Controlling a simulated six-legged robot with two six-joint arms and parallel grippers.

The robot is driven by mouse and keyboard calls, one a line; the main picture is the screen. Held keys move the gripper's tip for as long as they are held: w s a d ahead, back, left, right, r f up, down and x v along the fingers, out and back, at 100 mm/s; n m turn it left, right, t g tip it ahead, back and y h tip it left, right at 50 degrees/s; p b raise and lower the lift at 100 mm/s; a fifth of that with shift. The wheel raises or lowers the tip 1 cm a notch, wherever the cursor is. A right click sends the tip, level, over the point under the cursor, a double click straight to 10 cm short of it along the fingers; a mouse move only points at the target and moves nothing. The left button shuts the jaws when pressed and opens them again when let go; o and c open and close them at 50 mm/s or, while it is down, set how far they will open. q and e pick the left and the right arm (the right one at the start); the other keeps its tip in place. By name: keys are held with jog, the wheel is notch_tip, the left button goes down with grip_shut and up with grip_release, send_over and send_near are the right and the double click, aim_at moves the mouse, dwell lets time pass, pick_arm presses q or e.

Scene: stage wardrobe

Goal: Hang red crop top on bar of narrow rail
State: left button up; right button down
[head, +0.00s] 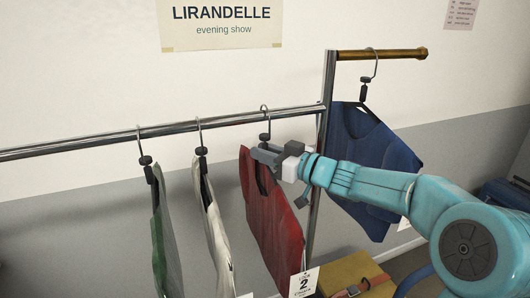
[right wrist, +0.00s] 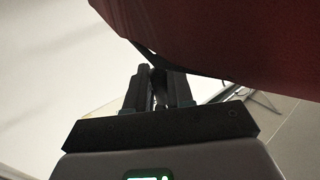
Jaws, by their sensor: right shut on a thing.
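The red crop top (head: 271,222) is on a hanger with a dark collar, below the chrome bar (head: 75,145). The hook (head: 265,109) is at the bar near its right end, its curve showing just above the bar. I cannot tell whether the bar bears its weight. My right gripper (head: 265,156) is shut at the top of the garment, just below the collar. In the right wrist view its fingers (right wrist: 159,88) close on a dark part, likely the hanger, and the red cloth (right wrist: 230,35) fills the upper right. My left gripper is not in view.
A green garment (head: 166,240) and a cream one (head: 212,235) hang to the left on the chrome bar. A blue top (head: 372,160) hangs from a brass bar (head: 385,54) behind my right arm. A metal post (head: 322,130) stands right of the red top. A yellow case (head: 352,272) is below.

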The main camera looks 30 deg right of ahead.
jog(key=c, duration=0.9)
grip_release()
jog(key=shift+s, duration=0.1)
jog(key=shift+s+d, duration=0.15)
jog(key=shift+s, duration=0.15)
jog(key=b+v, duration=0.1)
jog(key=v, duration=1.4)
jog(key=shift+s+b, duration=0.3)
jog(key=shift+b, duration=0.1)
jog(key=shift+s+r, duration=0.1)
